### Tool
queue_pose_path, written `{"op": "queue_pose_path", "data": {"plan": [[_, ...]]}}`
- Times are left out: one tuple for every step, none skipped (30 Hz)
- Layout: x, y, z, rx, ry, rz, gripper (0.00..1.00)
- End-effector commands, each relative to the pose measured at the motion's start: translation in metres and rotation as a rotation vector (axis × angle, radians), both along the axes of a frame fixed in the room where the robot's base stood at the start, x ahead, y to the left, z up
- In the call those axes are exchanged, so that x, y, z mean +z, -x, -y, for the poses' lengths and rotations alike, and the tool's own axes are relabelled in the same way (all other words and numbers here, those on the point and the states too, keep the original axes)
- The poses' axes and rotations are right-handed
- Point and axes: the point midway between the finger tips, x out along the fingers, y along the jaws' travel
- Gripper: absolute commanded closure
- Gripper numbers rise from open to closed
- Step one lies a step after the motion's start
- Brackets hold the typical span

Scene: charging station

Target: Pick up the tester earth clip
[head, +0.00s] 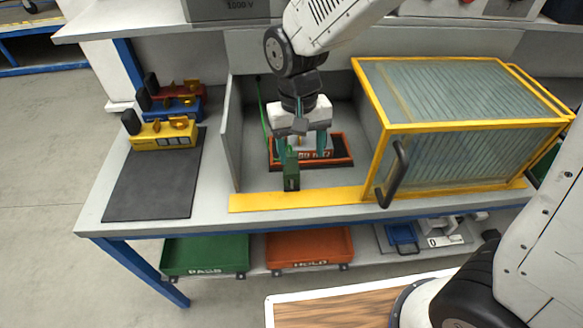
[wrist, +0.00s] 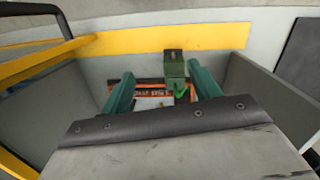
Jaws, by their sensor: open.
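The tester earth clip (head: 291,174), a dark green block, stands at the front of the open bay, by the front edge of an orange-rimmed tray (head: 346,163). In the wrist view the clip (wrist: 174,67) shows between my fingers, nearer the right one, with a bright green part in front of it. My gripper (head: 306,153) is open, with teal fingers pointing down over the tray. In the wrist view my gripper (wrist: 163,75) has nothing between its fingers that it grips. I cannot tell whether the left finger touches the clip in the head view. My gripper hides part of the tray.
A yellow-framed clear cover (head: 455,95) with a black handle stands right of the bay. A grey wall (head: 230,135) bounds its left. A yellow strip (head: 330,198) runs along the front. Yellow, blue and red devices (head: 163,134) stand at left behind a bare dark mat (head: 155,185).

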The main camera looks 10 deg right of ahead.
Motion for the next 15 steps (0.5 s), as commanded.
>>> {"op": "queue_pose_path", "data": {"plan": [[-0.007,-0.011,-0.010,-0.029,-0.008,0.020,0.38],[-0.009,-0.018,-0.016,-0.055,-0.015,0.041,0.38],[-0.009,-0.026,-0.021,-0.092,-0.028,0.067,0.38],[-0.008,-0.030,-0.023,-0.113,-0.035,0.081,0.38],[-0.008,-0.033,-0.024,-0.131,-0.041,0.092,0.38],[-0.011,-0.034,-0.024,-0.145,-0.044,0.098,0.38],[-0.013,-0.034,-0.024,-0.152,-0.045,0.100,0.38],[-0.016,-0.034,-0.024,-0.156,-0.044,0.100,0.38],[-0.021,-0.034,-0.023,-0.158,-0.044,0.099,0.38],[-0.025,-0.034,-0.023,-0.158,-0.043,0.098,0.38],[-0.028,-0.034,-0.023,-0.158,-0.044,0.099,0.38],[-0.032,-0.033,-0.022,-0.158,-0.044,0.099,0.38],[-0.036,-0.033,-0.022,-0.158,-0.043,0.099,0.38],[-0.039,-0.032,-0.021,-0.158,-0.043,0.099,0.38],[-0.044,-0.031,-0.020,-0.158,-0.043,0.099,0.38]]}}
